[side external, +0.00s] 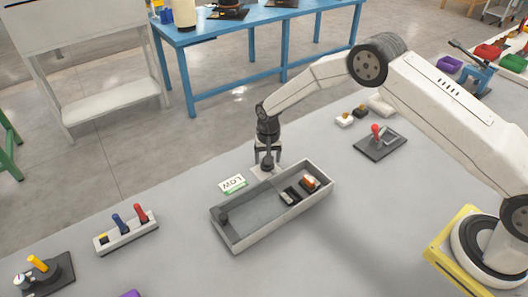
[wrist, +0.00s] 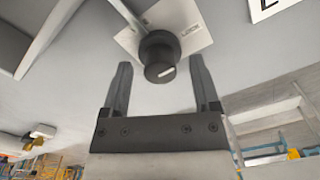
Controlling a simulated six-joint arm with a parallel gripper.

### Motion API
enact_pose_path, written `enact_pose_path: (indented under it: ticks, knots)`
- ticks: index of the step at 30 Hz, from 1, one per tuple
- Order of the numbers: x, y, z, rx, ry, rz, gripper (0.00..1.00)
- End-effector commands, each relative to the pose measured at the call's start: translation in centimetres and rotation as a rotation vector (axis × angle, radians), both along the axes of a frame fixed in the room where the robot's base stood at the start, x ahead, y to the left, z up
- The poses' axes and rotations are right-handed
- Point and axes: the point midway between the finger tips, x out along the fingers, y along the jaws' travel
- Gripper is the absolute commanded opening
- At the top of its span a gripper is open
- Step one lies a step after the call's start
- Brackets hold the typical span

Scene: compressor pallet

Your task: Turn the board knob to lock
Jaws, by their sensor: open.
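A black round knob (wrist: 160,55) with a white pointer line stands on a pale square plate (wrist: 185,25) with small print that I cannot read. In the side view the plate (side external: 262,174) lies by the far edge of a grey tray. My gripper (wrist: 160,70) is open, with one finger on each side of the knob in the wrist view. A gap shows between each finger and the knob. In the side view my gripper (side external: 267,160) points down over the plate and partly hides the knob.
The grey tray (side external: 235,245) holds small dark and orange parts. A LOW card (side external: 233,184) lies left of the plate. A red-lever board (side external: 378,147) is at right.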

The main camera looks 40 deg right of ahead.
Motion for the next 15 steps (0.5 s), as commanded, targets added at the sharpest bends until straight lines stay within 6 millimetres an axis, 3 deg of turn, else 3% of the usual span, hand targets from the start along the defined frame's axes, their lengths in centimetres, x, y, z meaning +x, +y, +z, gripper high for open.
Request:
enact_pose_path:
  ticks: [15]
  knots:
    - [0.0, -0.1, 5.1, 0.000, -0.001, -0.001, 0.79]
